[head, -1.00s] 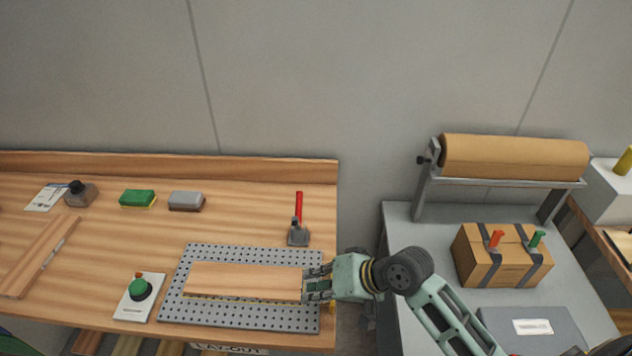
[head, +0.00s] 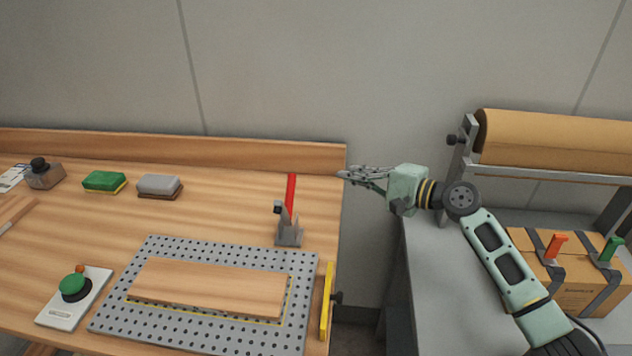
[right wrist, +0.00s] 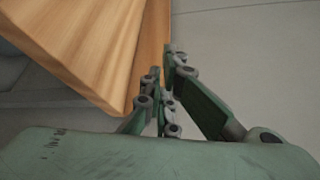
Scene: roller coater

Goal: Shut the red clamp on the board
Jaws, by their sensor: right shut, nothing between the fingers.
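The red clamp (head: 290,215) stands at the right end of the bench, just behind the perforated plate. Its red handle points up, and its grey base sits on the wood. The board (head: 210,284) lies flat on the grey perforated plate (head: 225,250). My right gripper (head: 345,175) is shut and empty, at the bench's back right corner, to the right of the clamp handle and apart from it. In the right wrist view the shut fingers (right wrist: 160,82) show beside the bench corner; the clamp does not show there. My left gripper is not in view.
A yellow bar (head: 326,300) stands at the bench's right edge. A green button box (head: 73,298) is left of the plate. Green (head: 104,182) and grey (head: 159,186) blocks lie behind. A gap separates the bench from a grey table with a carton (head: 580,285) and paper roll (head: 560,145).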

